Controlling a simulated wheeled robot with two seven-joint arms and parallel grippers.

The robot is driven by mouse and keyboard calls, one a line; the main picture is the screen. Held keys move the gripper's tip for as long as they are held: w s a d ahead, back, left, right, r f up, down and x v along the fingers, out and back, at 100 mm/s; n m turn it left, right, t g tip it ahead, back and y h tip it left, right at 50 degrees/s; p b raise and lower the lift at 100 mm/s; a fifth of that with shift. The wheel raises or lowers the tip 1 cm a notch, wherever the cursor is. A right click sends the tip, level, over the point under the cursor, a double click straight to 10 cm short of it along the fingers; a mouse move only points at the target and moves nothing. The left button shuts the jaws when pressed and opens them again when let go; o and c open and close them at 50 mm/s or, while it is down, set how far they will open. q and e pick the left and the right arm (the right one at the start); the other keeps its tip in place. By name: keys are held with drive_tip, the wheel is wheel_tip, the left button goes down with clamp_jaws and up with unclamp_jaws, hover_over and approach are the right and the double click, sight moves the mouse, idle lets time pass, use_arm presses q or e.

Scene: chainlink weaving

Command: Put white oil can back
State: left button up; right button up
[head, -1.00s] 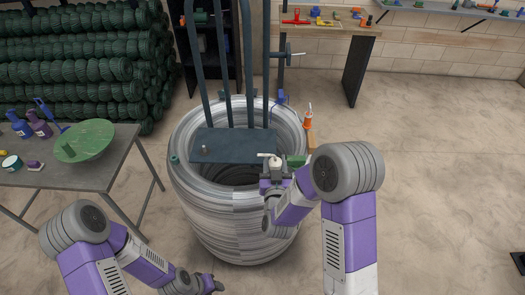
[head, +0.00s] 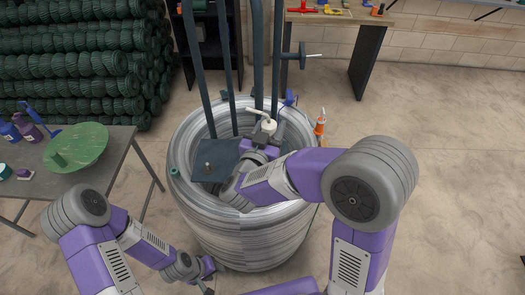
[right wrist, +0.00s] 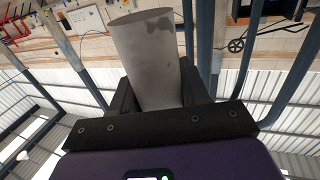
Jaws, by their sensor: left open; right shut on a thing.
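The white oil can (head: 262,127), with a pale spout pointing left, is held upright in my right gripper (head: 266,140), over the blue-grey plate of the wire coil stand. In the right wrist view its pale grey, stained cylinder (right wrist: 150,60) sits between the two dark fingers (right wrist: 155,95). My right forearm hides part of the plate and coil below. My left gripper (head: 208,278) is open and empty, low in front of the coil; its fingers are small in view.
The large wire coil (head: 240,240) fills the middle, with upright blue-grey posts (head: 197,65) behind the plate (head: 212,158). An orange bottle (head: 320,127) stands at its right rim. A grey table (head: 120,160) with a green disc (head: 76,147) is at left. A wooden bench (head: 340,18) is at back.

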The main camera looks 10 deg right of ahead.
wheel_tip(320, 180, down, 5)
drive_tip(key=shift+f+b, duration=0.15)
drive_tip(key=shift+b, duration=0.6)
wheel_tip(320, 180, down, 4)
drive_tip(key=shift+w+f+b, duration=0.1)
drive_tip(key=shift+f+b, duration=0.15)
drive_tip(key=shift+b, duration=0.3)
drive_tip(key=shift+w+f, duration=0.1)
use_arm(q)
drive_tip(key=shift+w+f, duration=0.2)
drive_tip(key=shift+f, duration=1.05)
drive_tip(key=shift+f, duration=0.1)
use_arm(e)
drive_tip(key=shift+f, duration=0.2)
drive_tip(key=o, duration=1.2)
drive_tip(key=shift+c, duration=0.2)
drive_tip(key=shift+r, duration=0.1)
